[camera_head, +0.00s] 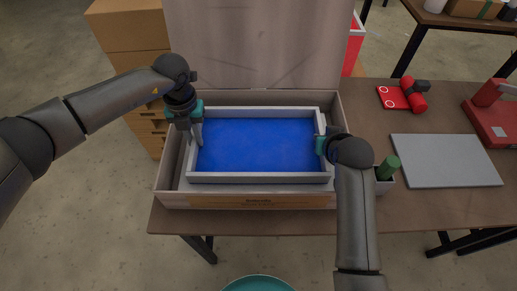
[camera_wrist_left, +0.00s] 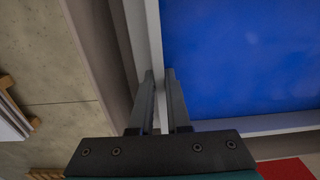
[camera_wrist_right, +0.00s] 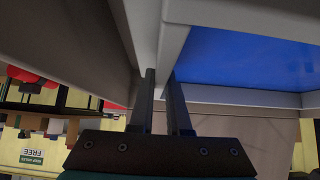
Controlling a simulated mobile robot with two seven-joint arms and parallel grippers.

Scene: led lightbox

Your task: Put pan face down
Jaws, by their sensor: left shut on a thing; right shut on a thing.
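The pan (camera_head: 260,178) is a shallow grey-white rectangular frame with a blue face turned up toward the head camera. It is in or just over an open cardboard box (camera_head: 245,201); I cannot tell whether it touches the bottom. My left gripper (camera_head: 198,138) is shut on the pan's left wall, also seen in the left wrist view (camera_wrist_left: 160,78). My right gripper (camera_head: 321,137) is shut on the pan's right wall; its fingers straddle the wall in the right wrist view (camera_wrist_right: 161,76). The right fingertips are partly hidden in the head view.
The box's raised lid (camera_head: 258,45) stands behind the pan. To the right on the table are a grey flat panel (camera_head: 445,160), a red tool (camera_head: 405,95), a red machine (camera_head: 495,112) and a green-topped item in a small holder (camera_head: 388,168). Stacked cardboard boxes (camera_head: 125,30) stand at the back left.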

